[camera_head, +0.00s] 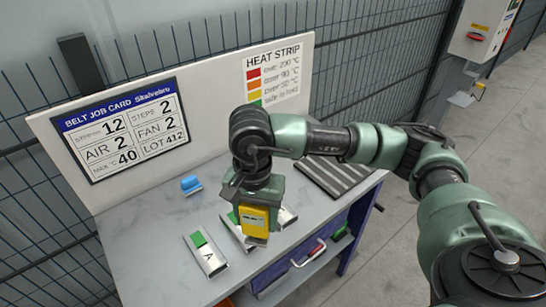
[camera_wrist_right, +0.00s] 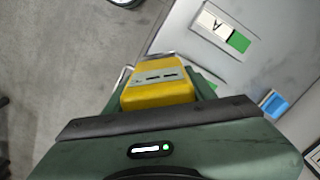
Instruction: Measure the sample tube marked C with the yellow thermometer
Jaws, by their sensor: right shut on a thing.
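My right gripper (camera_head: 258,200) is shut on the yellow thermometer (camera_head: 254,222) and holds it over the table. The thermometer also shows in the right wrist view (camera_wrist_right: 158,92), with a grey panel on its face. A silver sample piece with a green patch, marked A (camera_head: 208,262), lies on the table to the left of the gripper; it also shows in the right wrist view (camera_wrist_right: 215,28). Another green-and-silver piece (camera_head: 232,226) lies partly hidden behind the thermometer. A third silver piece (camera_head: 288,217) shows just right of it. I cannot read a C on either. My left gripper is out of view.
A blue object (camera_head: 191,185) lies on the grey table (camera_head: 150,235) near the back board. A dark striped mat (camera_head: 338,177) is at the right. A job card (camera_head: 125,130) and heat strip chart (camera_head: 273,75) hang on the board.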

